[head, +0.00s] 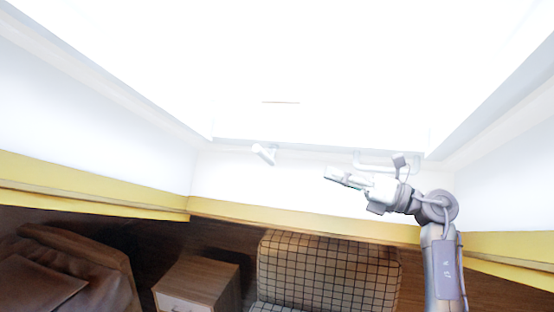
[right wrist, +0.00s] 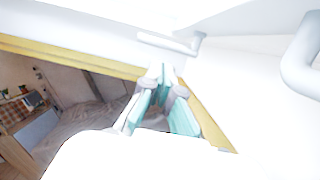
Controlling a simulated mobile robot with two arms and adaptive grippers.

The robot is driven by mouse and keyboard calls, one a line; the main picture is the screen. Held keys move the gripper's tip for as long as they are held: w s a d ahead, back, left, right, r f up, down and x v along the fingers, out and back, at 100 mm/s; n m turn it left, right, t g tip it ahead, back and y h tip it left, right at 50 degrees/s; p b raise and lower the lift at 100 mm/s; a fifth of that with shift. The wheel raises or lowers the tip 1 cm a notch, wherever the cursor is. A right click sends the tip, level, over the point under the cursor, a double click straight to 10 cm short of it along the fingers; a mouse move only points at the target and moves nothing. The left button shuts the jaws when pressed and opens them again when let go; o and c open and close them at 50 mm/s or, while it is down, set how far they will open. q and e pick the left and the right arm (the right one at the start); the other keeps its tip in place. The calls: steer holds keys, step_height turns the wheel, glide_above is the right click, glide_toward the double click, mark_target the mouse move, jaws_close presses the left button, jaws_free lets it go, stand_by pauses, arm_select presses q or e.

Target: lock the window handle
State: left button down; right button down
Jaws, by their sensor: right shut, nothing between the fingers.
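The window handle (head: 264,153), a small pale lever, sits at the lower edge of the bright window, left of my right gripper. It appears as a white lever on a mount in the right wrist view (right wrist: 168,42), beyond the fingertips. My right gripper (head: 335,176) is shut and empty, its fingers pointing left towards the handle. A clear gap separates them in the head view. The fingers (right wrist: 163,75) also show in the right wrist view. My left gripper is not in view. Glare washes out most of the window.
A white curved bar (head: 372,165) is close behind my right gripper; it also shows in the right wrist view (right wrist: 298,60). A yellow ledge (head: 260,215) runs below. A checked seat (head: 325,270), a wooden cabinet (head: 200,285) and a brown chair (head: 75,265) stand underneath.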

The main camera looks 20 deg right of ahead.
steer(key=shift+d+f+g, duration=0.1)
steer(key=shift+d+g, duration=0.05)
steer(key=shift+g, duration=0.15)
steer(key=shift+w, duration=0.1)
steer(key=p, duration=0.6)
glide_toward(266, 155)
steer(key=x, duration=0.6)
steer(key=shift+w, duration=0.2)
steer(key=shift+w+a, duration=0.35)
steer(key=shift+a, duration=0.05)
